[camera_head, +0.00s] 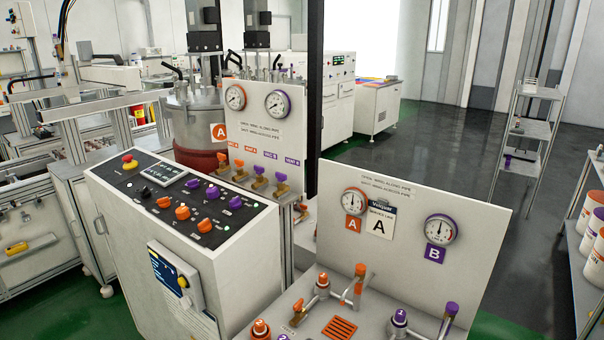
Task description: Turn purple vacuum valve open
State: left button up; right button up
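Purple-topped fittings stand on the front valve station: a purple fitting marked 1 (400,317) and a purple-capped lever (451,309) joined by piping. Above them is a purple-rimmed gauge (441,228) over a purple B label (435,254). On the rear panel, two small purple-handled valves (258,170) and (281,177) sit on brass bodies below a second purple-rimmed gauge (277,103). Neither of my grippers is in view.
Orange-capped valves (323,279) and an orange grille (340,327) share the front station. A control console (178,205) with purple and orange knobs stands at left. A steel vessel (196,112) is behind. Open dark floor (440,140) and a shelf cart (530,130) lie at right.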

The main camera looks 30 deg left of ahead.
aim_at(259, 170)
jog(key=u, duration=1.2)
jog(key=i+j, duration=0.2)
jog(key=j, duration=0.15)
jog(key=i+j+z, duration=0.15)
jog(key=j, duration=0.2)
jog(key=i+j, duration=0.2)
jog(key=j, duration=0.15)
jog(key=i+j+z, duration=0.1)
jog(key=j, duration=0.25)
jog(key=i+j, duration=0.25)
jog(key=j, duration=0.15)
jog(key=i+z, duration=0.05)
